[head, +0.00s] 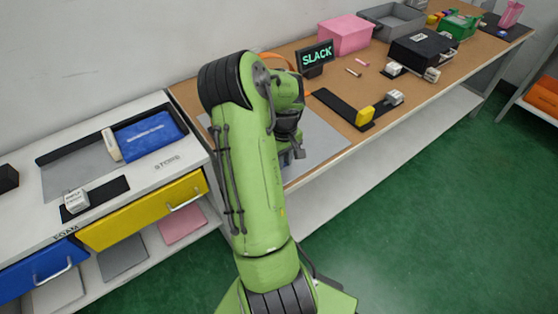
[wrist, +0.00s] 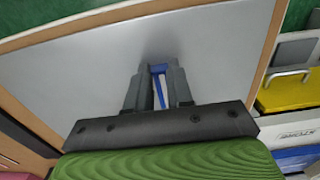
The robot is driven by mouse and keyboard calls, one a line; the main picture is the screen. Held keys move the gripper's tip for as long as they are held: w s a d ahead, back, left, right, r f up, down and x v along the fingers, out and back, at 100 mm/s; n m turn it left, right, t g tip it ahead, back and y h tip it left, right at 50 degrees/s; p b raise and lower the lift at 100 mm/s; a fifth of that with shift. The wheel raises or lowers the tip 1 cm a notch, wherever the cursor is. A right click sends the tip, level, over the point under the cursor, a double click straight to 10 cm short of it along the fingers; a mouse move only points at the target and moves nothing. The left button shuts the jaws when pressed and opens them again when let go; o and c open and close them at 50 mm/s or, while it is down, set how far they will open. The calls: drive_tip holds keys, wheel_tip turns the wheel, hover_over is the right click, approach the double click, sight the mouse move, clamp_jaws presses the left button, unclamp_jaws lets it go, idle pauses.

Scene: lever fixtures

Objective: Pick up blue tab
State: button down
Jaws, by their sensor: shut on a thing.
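The blue tab (wrist: 159,71) shows in the wrist view as a narrow blue strip between the two grey fingers of my gripper (wrist: 158,76). My gripper is shut on it, over a light grey sheet (wrist: 95,65). I cannot tell whether the tab touches the sheet. In the head view my arm hides most of my gripper and the tab is not visible; the grey sheet (head: 318,145) shows beside the arm on the brown tabletop.
A black strip (head: 335,104) with a yellow block (head: 364,116) lies right of my arm. The SLACK sign (head: 316,57) stands behind. A pink box (head: 345,34) and grey bin (head: 393,20) are farther back. A drawer cabinet with a yellow drawer (head: 140,212) stands left.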

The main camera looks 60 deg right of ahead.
wheel_tip(320, 180, up, 10)
drive_tip(key=p, duration=0.2)
drive_tip(key=shift+p, duration=0.4)
